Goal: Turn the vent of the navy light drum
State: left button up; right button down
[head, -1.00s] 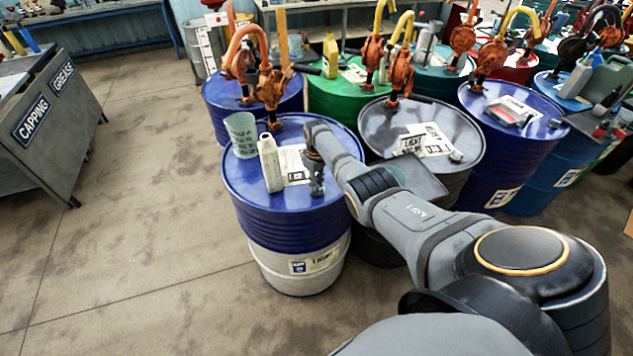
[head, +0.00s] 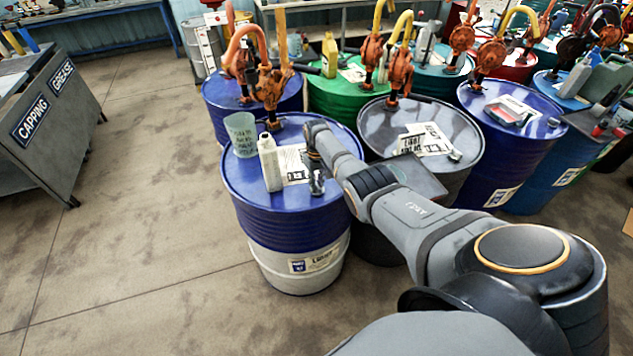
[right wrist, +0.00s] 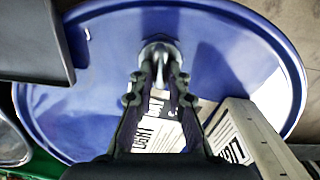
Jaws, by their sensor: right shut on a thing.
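The navy light drum (head: 290,225) stands nearest me, navy above and white below, with a "LIGHT" label on its side. Its top also fills the right wrist view (right wrist: 230,50). The vent (right wrist: 160,52), a small silvery metal fitting, sits near the drum's rim. My right gripper (head: 317,185) reaches down onto the drum top from the right. In the right wrist view its two fingers (right wrist: 160,78) are closed on the vent from either side; the fingertips partly hide it. My left gripper is in neither view.
On the drum top stand a white bottle (head: 270,165), a translucent cup (head: 241,134), a paper label (head: 293,163) and an orange hand pump (head: 270,85). A dark grey drum (head: 455,150) stands close on the right. Open floor (head: 130,220) lies to the left.

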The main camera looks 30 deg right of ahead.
aim_at(317, 184)
jog(key=c, duration=1.3)
grip_release()
notch_tip(317, 184, up, 12)
jog(key=shift+r, duration=0.1)
